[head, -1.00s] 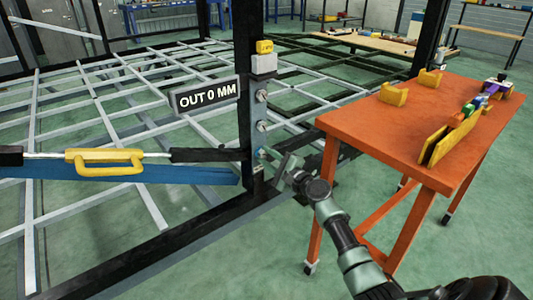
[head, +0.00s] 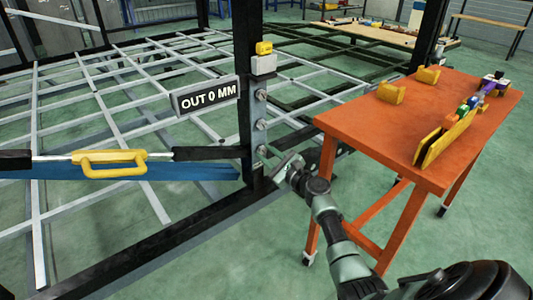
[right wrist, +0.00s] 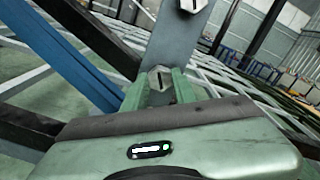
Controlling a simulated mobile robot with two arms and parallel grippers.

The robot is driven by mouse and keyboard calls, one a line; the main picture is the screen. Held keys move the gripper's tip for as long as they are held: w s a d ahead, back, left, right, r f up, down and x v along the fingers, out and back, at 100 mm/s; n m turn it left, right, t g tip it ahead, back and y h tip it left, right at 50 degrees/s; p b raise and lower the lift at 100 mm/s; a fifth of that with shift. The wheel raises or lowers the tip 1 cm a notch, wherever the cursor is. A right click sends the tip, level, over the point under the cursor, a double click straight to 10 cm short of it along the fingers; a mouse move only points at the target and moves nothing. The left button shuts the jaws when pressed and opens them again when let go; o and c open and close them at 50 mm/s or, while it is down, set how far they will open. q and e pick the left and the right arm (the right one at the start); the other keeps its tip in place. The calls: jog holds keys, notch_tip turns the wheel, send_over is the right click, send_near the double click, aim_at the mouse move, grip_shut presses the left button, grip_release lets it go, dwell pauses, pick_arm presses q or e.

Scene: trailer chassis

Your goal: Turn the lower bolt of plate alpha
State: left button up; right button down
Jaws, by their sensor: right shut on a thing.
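A grey plate (head: 259,110) with a column of bolts stands on the black post, below a grey block with a yellow top. The upper bolt (head: 260,96) and the middle bolt (head: 262,124) are uncovered. My right gripper (head: 267,155) is at the lower bolt, which it partly hides in the head view. In the right wrist view, the lower bolt's hexagonal head (right wrist: 159,77) sits between the two green fingers, and the gripper is shut on it. Another bolt (right wrist: 190,5) shows farther up the plate. My left gripper is not in view.
A sign (head: 204,95) reading "OUT 0 MM" stands left of the plate. A yellow-handled turnbuckle (head: 112,163) runs left from the post. An orange table (head: 365,125) with yellow brackets (head: 393,92) stands close to the right of my arm.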

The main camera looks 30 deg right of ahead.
jog(key=shift+s+f, duration=0.15)
jog(key=shift+f, duration=0.25)
jog(key=c, duration=1.2)
grip_release()
jog(key=shift+o, duration=0.4)
jog(key=shift+r, duration=0.15)
jog(key=shift+r, duration=0.1)
jog(key=shift+s, duration=0.3)
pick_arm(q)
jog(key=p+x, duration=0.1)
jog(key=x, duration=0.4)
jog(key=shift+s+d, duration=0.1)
pick_arm(e)
jog(key=s, duration=0.7)
jog(key=shift+d, duration=0.35)
jog(key=shift+s, duration=0.1)
